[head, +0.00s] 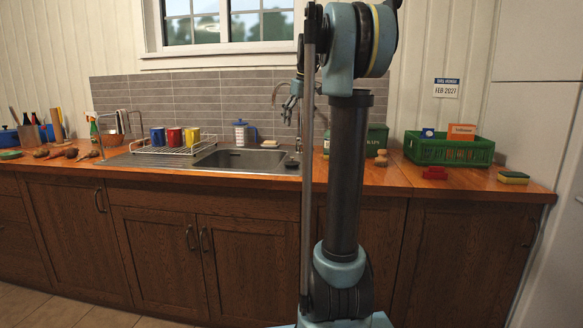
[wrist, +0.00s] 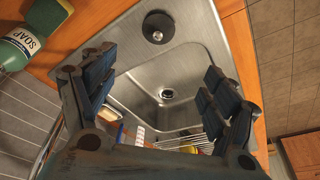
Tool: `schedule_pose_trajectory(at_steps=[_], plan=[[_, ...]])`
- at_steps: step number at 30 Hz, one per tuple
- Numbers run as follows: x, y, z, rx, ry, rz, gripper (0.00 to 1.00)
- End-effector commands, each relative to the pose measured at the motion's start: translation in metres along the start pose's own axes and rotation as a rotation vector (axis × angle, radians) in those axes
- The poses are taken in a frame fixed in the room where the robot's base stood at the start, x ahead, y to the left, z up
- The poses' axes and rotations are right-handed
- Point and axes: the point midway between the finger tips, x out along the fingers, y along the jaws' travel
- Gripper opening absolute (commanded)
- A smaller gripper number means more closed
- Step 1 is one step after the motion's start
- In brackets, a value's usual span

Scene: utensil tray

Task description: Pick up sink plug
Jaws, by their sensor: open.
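The sink plug (wrist: 158,27) is a round black disc with a small pale knob in its middle. In the wrist view it lies on the steel ledge of the sink (wrist: 185,62), at the top of the picture. My gripper (wrist: 156,70) is open and empty, with its fingers spread on both sides of the basin in that view. The plug lies beyond the fingertips, apart from them. In the head view my gripper (head: 286,102) hangs above the right end of the sink (head: 240,158). My arm hides part of the counter there.
In the wrist view a green soap bottle (wrist: 27,45) and a sponge (wrist: 48,16) are at the upper left. In the head view, a dish rack (head: 172,146) with mugs stands left of the basin, and a green crate (head: 448,150) stands on the right counter.

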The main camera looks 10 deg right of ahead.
Motion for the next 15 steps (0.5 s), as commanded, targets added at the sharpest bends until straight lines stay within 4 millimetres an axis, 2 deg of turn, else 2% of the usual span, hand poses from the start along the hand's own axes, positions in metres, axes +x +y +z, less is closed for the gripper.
schedule_pose_trajectory(at_steps=[5, 15], plan=[[0.011, 0.003, -0.005, -0.006, 0.001, -0.001, 0.79], [0.071, 0.003, -0.004, -0.005, 0.001, -0.001, 0.79]])
